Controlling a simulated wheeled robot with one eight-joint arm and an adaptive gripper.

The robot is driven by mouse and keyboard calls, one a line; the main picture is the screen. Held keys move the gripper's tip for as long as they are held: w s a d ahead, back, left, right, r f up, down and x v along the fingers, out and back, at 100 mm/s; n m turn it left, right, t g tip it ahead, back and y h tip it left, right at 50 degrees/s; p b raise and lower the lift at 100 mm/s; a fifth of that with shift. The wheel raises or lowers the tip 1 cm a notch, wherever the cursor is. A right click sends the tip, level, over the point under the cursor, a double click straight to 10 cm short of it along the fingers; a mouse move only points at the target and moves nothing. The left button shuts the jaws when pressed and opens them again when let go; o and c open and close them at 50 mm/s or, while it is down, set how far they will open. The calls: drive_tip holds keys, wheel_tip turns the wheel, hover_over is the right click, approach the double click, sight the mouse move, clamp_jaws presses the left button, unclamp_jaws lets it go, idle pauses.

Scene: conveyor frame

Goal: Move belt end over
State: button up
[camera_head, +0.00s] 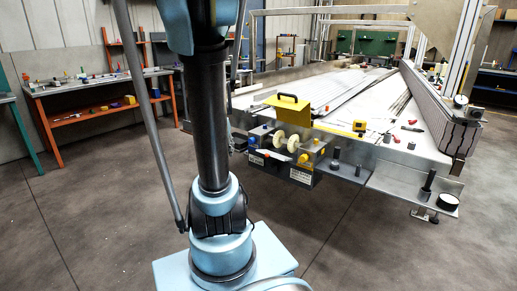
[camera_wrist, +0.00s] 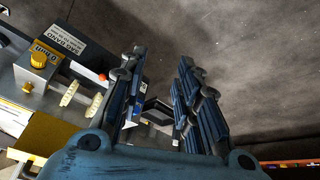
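In the head view, long pale belt strips (camera_head: 358,93) lie along the conveyor frame's bed. Which part is the belt end is not clear. Two cream rollers (camera_head: 286,142) sit at the frame's near end beside a yellow cover with a black handle (camera_head: 288,113). In the wrist view, my gripper (camera_wrist: 162,62) is open, its two dark blue fingers apart. Nothing is visibly gripped. A dark, box-like part (camera_wrist: 158,110) shows in the gap beyond the fingers. The rollers (camera_wrist: 80,98) and a yellow knob (camera_wrist: 40,56) are left of the fingers. The gripper is out of the head view.
A metal shelf (camera_head: 405,186) with a black post and round part juts from the frame's near right corner. A thick ribbed slab (camera_head: 432,108) stands along the right side. Loose small tools lie on the bed. An orange-legged workbench (camera_head: 95,84) stands left. The floor between is clear.

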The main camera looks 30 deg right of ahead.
drive_tip(key=w+d+f+m+h, duration=0.1)
drive_tip(key=w+d+f+m, duration=0.15)
drive_tip(key=d, duration=0.35)
drive_tip(key=w+d+f+m+h, duration=0.1)
drive_tip(key=w+d, duration=0.3)
drive_tip(key=d, duration=0.2)
drive_tip(key=m+h, duration=0.1)
drive_tip(key=m, duration=0.2)
approach(266, 156)
drive_tip(key=w+d, duration=0.1)
drive_tip(key=x, duration=0.8)
drive_tip(key=shift+s+f, duration=0.15)
drive_tip(key=shift+f, duration=0.05)
drive_tip(key=shift+r, duration=0.1)
drive_tip(key=c, duration=0.6)
